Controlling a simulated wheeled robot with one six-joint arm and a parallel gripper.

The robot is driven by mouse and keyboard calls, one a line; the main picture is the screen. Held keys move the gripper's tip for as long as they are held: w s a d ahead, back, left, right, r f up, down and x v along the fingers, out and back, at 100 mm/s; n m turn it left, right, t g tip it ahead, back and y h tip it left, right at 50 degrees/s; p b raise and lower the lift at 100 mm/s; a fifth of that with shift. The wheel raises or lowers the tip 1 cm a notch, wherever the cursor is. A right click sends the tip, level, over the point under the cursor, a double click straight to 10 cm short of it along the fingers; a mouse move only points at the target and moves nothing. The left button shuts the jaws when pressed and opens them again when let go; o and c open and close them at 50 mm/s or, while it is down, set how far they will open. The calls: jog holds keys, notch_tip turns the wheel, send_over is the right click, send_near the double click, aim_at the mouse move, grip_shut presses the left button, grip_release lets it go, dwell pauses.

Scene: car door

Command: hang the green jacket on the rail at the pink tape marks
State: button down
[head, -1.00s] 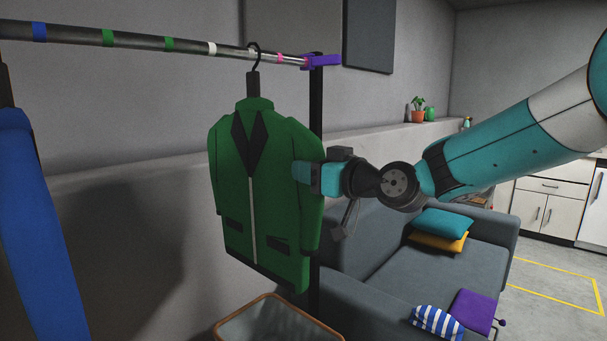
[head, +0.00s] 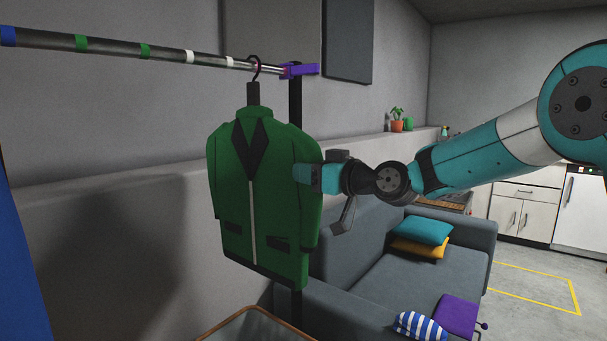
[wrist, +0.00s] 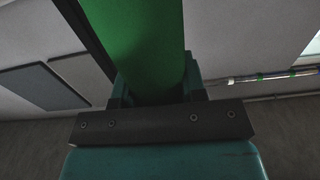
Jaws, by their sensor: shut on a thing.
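The green jacket (head: 280,215) hangs upright below a black hanger hook (head: 256,68) in the head view. My gripper (head: 308,176) is shut on the jacket's right side, at the sleeve. Green cloth (wrist: 138,40) fills the space between the fingers in the wrist view. The hook overlaps the metal rail (head: 120,47) near its right end, and pink shows right behind it. I cannot tell whether the hook rests on the rail or is in front of it. The hook partly hides the pink tape.
A purple end piece (head: 303,69) tops the black rail post (head: 296,105) just right of the hook. Blue, green and white bands mark the rail. A blue garment (head: 20,240) is at the left edge.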

jog(key=shift+w+d+r, duration=0.1)
jog(key=shift+w+d, duration=1.65)
jog(key=shift+w, duration=0.3)
jog(key=shift+f+b, duration=0.3)
jog(key=shift+b, duration=0.05)
